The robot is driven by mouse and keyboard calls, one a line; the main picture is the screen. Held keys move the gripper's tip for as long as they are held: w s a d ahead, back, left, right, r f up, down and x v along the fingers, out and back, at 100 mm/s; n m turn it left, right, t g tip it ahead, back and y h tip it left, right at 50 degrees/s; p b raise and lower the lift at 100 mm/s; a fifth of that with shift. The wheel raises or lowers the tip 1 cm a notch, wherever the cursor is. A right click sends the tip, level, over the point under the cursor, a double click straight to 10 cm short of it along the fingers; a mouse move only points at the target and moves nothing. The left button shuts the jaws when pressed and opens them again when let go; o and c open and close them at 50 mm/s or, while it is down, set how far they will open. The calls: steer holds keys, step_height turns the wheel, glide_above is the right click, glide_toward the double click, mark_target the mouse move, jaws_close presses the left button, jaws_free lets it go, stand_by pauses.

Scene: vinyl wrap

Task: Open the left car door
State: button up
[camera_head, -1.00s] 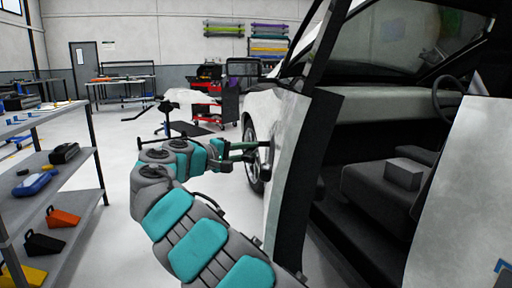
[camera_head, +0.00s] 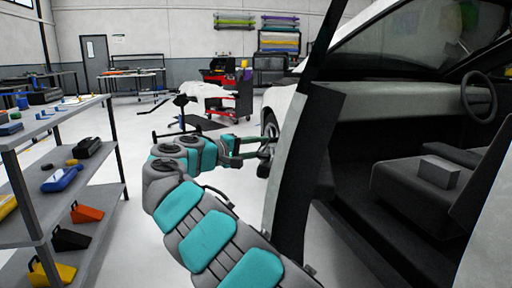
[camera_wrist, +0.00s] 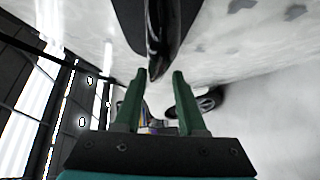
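The left car door (camera_head: 308,165) stands swung out from the white car, seen nearly edge-on in the head view. The dark interior shows through the wide gap behind it. My gripper (camera_head: 266,147) is on the outer side of the door, close to its outer face. In the wrist view, the two green fingers of my gripper (camera_wrist: 155,78) are apart. A dark, tapering part (camera_wrist: 155,45), possibly the door handle or its surround, lies just beyond and between the fingertips. I cannot tell whether the fingers touch it.
A grey shelf (camera_head: 62,128) with tools and coloured wedges stands at the left. A seat (camera_head: 425,185) and steering wheel (camera_head: 480,97) show inside the car. Floor between shelf and car is open.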

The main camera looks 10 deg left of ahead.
steer(key=shift+o, duration=0.9)
steer(key=shift+a, duration=0.15)
steer(key=shift+s+a, duration=0.1)
steer(key=shift+s, duration=0.05)
steer(key=v, duration=0.7)
steer(key=shift+s, duration=0.2)
